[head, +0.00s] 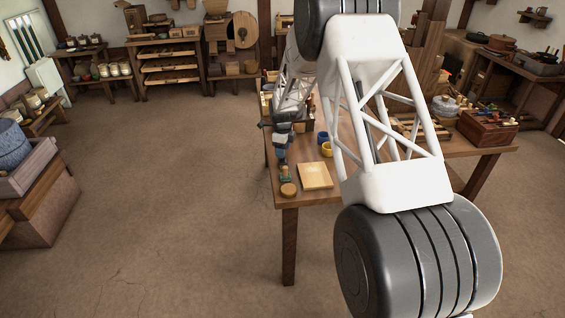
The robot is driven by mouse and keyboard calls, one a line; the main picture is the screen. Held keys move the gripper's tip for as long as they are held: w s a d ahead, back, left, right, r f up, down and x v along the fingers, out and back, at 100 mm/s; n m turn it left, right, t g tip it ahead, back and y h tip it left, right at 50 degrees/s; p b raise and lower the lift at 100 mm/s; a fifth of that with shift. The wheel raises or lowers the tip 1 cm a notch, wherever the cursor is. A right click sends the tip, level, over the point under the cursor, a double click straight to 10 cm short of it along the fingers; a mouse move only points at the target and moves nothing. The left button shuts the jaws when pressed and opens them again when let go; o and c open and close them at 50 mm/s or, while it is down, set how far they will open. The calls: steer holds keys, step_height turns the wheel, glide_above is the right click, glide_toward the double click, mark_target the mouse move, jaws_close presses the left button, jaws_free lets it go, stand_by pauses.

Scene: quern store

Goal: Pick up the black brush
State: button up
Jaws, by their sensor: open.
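My gripper (281,158) is small in the head view, pointing down over the left end of the wooden table (335,188). It is open, and I see nothing held in it. Just below its tips stands a small tan and greenish item (285,174), too small to name; I cannot tell whether the tips touch it. I cannot make out a black brush for certain. My own arm crosses the picture and hides much of the table's middle.
A round wooden piece (288,190) and a pale flat board (315,176) lie near the table's front left. Yellow (327,149) and blue (322,137) cups stand behind them. A wooden box of small items (487,130) is at the right. The floor at left is clear.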

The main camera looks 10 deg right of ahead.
steer(key=shift+f, duration=1.6)
steer(key=shift+c, duration=0.3)
jaws_close()
steer(key=shift+r, duration=0.2)
steer(key=shift+r, duration=4.85)
